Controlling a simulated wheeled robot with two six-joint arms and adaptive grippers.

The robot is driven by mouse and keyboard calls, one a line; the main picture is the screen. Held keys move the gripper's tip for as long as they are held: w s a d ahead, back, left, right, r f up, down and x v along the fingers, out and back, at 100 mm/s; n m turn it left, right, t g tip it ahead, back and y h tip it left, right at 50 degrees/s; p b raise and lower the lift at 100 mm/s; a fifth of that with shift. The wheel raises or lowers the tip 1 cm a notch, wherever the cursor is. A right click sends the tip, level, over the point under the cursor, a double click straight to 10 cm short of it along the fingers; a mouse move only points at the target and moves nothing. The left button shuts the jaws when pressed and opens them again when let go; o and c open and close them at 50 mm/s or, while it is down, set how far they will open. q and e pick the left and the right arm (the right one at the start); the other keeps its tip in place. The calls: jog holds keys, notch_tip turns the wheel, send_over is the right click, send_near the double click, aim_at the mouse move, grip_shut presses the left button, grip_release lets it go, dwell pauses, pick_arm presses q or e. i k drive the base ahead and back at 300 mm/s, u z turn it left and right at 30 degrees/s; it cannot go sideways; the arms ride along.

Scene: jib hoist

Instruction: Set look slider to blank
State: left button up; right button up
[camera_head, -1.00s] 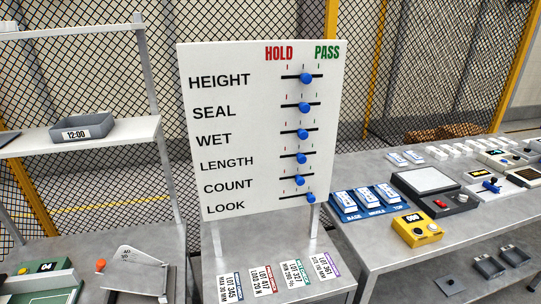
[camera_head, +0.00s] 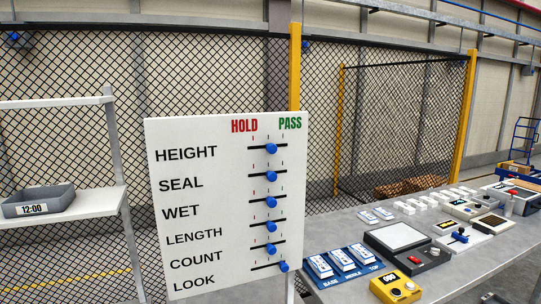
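The white board (camera_head: 190,222) stands upright left of centre, with HOLD in red and PASS in green at its top. It has rows HEIGHT, SEAL, WET, LENGTH, COUNT and LOOK, each with a blue knob on a black slot. The LOOK slider knob (camera_head: 284,267) is at the right end of its slot, on the PASS side. The HEIGHT knob (camera_head: 271,149) and the other knobs sit near the middle of their slots. Neither gripper shows in the head view.
A grey bench (camera_head: 345,226) to the right holds a blue tray of labelled packs (camera_head: 343,260), a yellow device (camera_head: 396,287) and a grey scale (camera_head: 400,238). A shelf (camera_head: 95,204) with a grey bin (camera_head: 38,202) stands left. Mesh fencing (camera_head: 220,70) is behind.

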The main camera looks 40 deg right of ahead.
aim_at(284, 268)
jog(key=z, duration=1.3)
